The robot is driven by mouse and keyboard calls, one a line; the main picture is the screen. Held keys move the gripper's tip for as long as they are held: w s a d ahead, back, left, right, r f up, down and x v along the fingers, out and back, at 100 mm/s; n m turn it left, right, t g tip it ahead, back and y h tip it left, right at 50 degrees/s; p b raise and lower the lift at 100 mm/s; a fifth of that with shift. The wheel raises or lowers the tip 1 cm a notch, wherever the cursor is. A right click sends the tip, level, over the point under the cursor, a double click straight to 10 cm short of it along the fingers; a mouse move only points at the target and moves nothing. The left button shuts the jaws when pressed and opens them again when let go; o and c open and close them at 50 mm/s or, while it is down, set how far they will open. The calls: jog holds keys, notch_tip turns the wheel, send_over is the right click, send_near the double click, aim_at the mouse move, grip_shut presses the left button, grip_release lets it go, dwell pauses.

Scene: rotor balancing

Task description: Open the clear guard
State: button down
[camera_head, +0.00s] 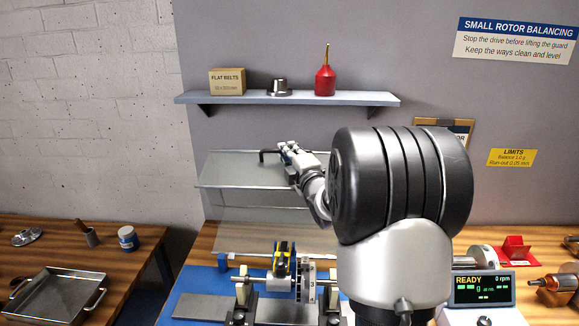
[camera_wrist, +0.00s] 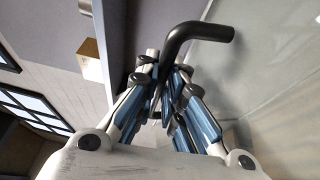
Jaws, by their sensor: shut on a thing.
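The clear guard (camera_head: 238,172) stands raised behind the balancing machine in the head view. Its upper panel lies nearly flat and a see-through face hangs below it. The black guard handle (camera_head: 268,155) is at the panel's far edge. My gripper (camera_head: 287,155) is shut on this handle. In the wrist view, the bent black handle (camera_wrist: 198,32) runs down between my fingers (camera_wrist: 160,105), and the clear panel (camera_wrist: 275,75) fills the right side. My arm hides the guard's right part.
Below the guard is the rotor (camera_head: 306,282) on its stands, with a yellow-and-black part (camera_head: 284,258) beside it. A wall shelf (camera_head: 330,99) holds a box, a metal part and a red oiler above. The display (camera_head: 482,288) reads READY, 0 rpm. A metal tray (camera_head: 60,300) sits at left.

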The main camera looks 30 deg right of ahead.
jog(key=s, duration=0.1)
jog(key=s+a+b, duration=0.2)
jog(key=shift+a+r, duration=0.15)
jog(key=shift+r, duration=0.1)
jog(key=c, duration=1.7)
grip_release()
jog(key=v, duration=1.2)
